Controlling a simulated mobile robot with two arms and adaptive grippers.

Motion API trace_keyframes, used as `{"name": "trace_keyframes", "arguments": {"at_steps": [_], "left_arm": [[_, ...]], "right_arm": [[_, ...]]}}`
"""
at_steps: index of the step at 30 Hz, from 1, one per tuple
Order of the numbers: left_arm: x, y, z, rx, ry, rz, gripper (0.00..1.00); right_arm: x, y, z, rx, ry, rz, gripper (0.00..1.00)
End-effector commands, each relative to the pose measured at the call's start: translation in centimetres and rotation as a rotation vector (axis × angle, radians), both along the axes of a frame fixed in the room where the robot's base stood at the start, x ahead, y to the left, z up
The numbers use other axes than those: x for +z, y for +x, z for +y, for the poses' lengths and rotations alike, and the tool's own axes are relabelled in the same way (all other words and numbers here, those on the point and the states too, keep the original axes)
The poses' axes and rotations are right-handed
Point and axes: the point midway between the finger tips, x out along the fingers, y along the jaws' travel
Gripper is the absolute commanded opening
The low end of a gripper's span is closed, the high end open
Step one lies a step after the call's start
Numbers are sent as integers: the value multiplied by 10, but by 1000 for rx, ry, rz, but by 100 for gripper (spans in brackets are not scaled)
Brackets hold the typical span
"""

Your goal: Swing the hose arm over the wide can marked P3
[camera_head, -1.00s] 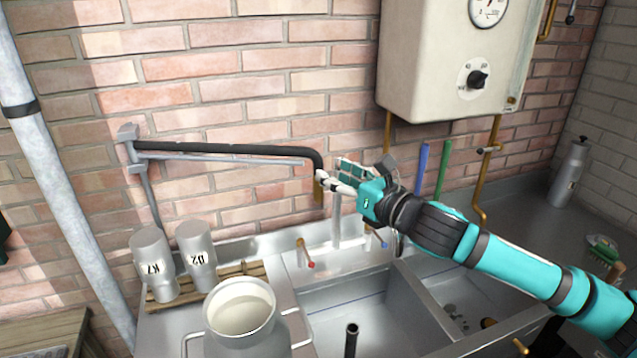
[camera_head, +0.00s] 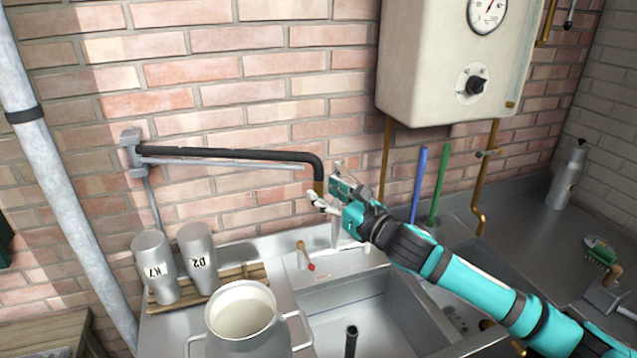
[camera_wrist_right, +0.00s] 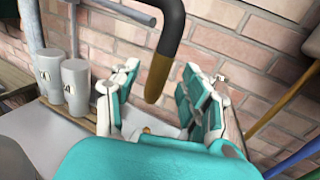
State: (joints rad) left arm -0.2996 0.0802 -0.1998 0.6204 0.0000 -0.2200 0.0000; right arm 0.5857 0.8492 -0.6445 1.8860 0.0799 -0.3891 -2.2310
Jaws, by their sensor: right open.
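The hose arm (camera_head: 235,155) is a black pipe above a thin grey bar, reaching right along the brick wall from a grey bracket. Its end bends down to a brass nozzle (camera_wrist_right: 158,78). My right gripper (camera_head: 327,193) is open at that nozzle. In the right wrist view the nozzle hangs between the two spread fingers, with no clear contact. A wide metal can (camera_head: 241,318) with side handles and an open top stands at the front, left of the sink; no P3 mark shows on it. My left gripper is not in view.
Two narrow cans, K7 (camera_head: 155,268) and D2 (camera_head: 198,258), stand on a wooden rack behind the wide can. A red-tipped tap (camera_head: 305,256) sits behind the sink (camera_head: 365,305). A cream boiler (camera_head: 450,65) hangs at upper right. Blue and green rods stand below it.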

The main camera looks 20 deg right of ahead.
Motion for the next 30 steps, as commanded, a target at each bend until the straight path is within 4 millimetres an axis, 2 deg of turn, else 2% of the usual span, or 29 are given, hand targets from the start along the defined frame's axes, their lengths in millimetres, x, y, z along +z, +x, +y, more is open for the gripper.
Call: {"name": "trace_keyframes", "arguments": {"at_steps": [6,17,27,30], "left_arm": [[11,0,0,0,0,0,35],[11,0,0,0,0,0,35],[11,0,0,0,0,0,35],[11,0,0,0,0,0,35]], "right_arm": [[1,23,9,0,1,0,46],[0,28,11,1,-1,1,46],[0,28,11,1,-1,1,3],[0,28,11,1,-1,1,0]]}}
